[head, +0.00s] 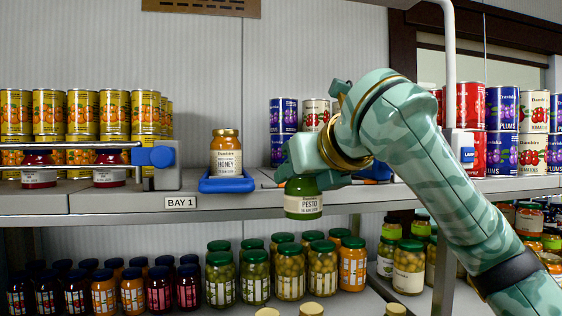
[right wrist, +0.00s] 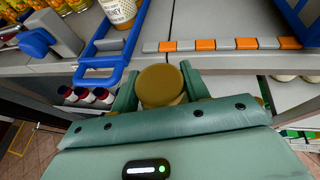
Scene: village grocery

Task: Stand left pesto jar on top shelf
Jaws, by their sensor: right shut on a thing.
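The pesto jar (head: 303,206), green with a white label, hangs upright in my right gripper (head: 306,178) in the head view. It is in front of the top shelf (head: 110,201), its label about level with the shelf's front edge. In the right wrist view, its gold lid (right wrist: 160,85) sits between the two green fingers of my right gripper (right wrist: 158,92), which are shut on it. The head view hides the lid behind the gripper. My left gripper is not in view.
A honey jar (head: 226,152) stands in a blue tray (head: 227,184) left of my gripper. An orange-and-white strip (right wrist: 222,44) lies along the shelf edge. Cans (head: 283,116) stand behind and to the right. Jars (head: 255,276) fill the lower shelf.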

